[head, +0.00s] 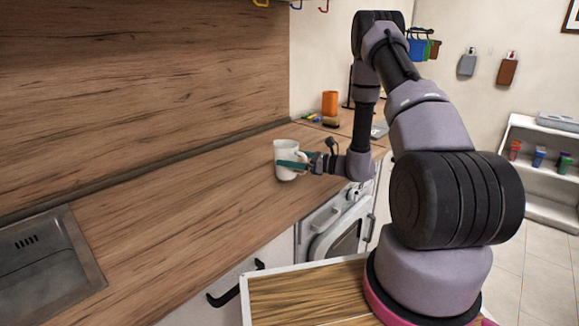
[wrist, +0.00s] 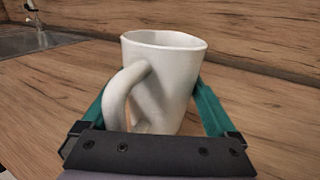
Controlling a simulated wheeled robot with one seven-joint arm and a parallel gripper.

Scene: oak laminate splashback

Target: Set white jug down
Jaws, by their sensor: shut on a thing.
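The white jug (head: 286,158) is upright at the counter's front part in the head view. In the wrist view the jug (wrist: 172,75) fills the middle, with its handle on the left toward the camera. My gripper (head: 292,164) is shut on the jug, with one teal finger on each side of its body. In the wrist view my gripper (wrist: 155,110) partly hides the jug's lower part. The jug's base is at or just above the wooden counter (head: 190,205); I cannot tell whether it touches.
A metal sink (head: 45,262) is at the left end of the counter. An orange cup (head: 329,103) and small coloured items (head: 318,119) stand at the far end. The counter between sink and jug is clear.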

